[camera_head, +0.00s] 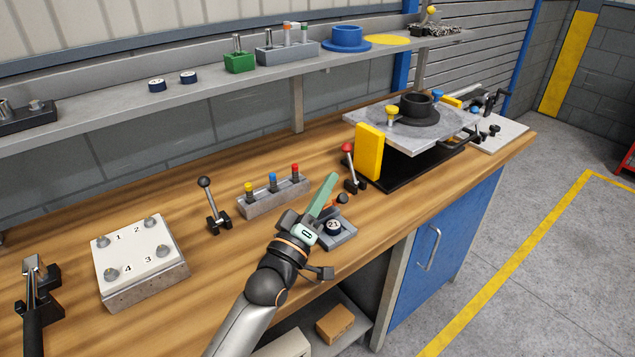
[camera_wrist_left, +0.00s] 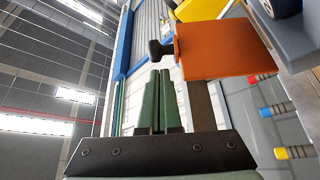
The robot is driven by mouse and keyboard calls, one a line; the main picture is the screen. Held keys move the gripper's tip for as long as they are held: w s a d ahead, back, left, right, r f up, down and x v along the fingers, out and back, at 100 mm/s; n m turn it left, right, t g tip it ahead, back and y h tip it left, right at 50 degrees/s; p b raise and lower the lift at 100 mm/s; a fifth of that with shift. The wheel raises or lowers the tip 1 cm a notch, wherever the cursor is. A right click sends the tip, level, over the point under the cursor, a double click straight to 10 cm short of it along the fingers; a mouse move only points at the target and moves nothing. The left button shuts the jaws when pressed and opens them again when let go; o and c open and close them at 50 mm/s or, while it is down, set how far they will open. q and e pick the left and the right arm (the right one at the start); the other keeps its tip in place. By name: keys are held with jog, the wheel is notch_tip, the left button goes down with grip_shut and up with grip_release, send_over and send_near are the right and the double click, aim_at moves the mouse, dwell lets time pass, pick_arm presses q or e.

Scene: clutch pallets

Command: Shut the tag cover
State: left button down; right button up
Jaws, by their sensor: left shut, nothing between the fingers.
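The tag cover (camera_wrist_left: 215,50) is an orange plate with a black knob (camera_wrist_left: 158,49). In the head view only a small piece of the orange cover (camera_head: 328,203) and the knob show beside my left gripper. The cover looks raised, at the far side of a grey holder (camera_head: 345,236) with a round dark tag (camera_head: 333,226) marked 21 lying uncovered. My left gripper (camera_head: 328,184) has green fingers, shut and empty, above the holder. In the left wrist view the fingertips (camera_wrist_left: 160,76) appear just below the knob; whether they touch is unclear. My right gripper is not in view.
A grey block with coloured pegs (camera_head: 273,197) stands left of the holder. A red-knobbed lever (camera_head: 348,160) and a yellow block (camera_head: 369,152) stand behind it. A black-knobbed lever (camera_head: 211,205) and numbered plate (camera_head: 136,246) are farther left.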

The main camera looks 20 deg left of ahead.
pick_arm(q)
jog(key=shift+s+d+f, duration=0.55)
jog(key=shift+d+f, duration=0.15)
jog(key=shift+f, duration=0.1)
jog(key=shift+s+d+f, duration=0.55)
jog(key=shift+d+f, duration=0.15)
jog(key=shift+f, duration=0.15)
jog(key=shift+s+d+f, duration=0.55)
jog(key=shift+d+f, duration=0.15)
jog(key=shift+f, duration=0.1)
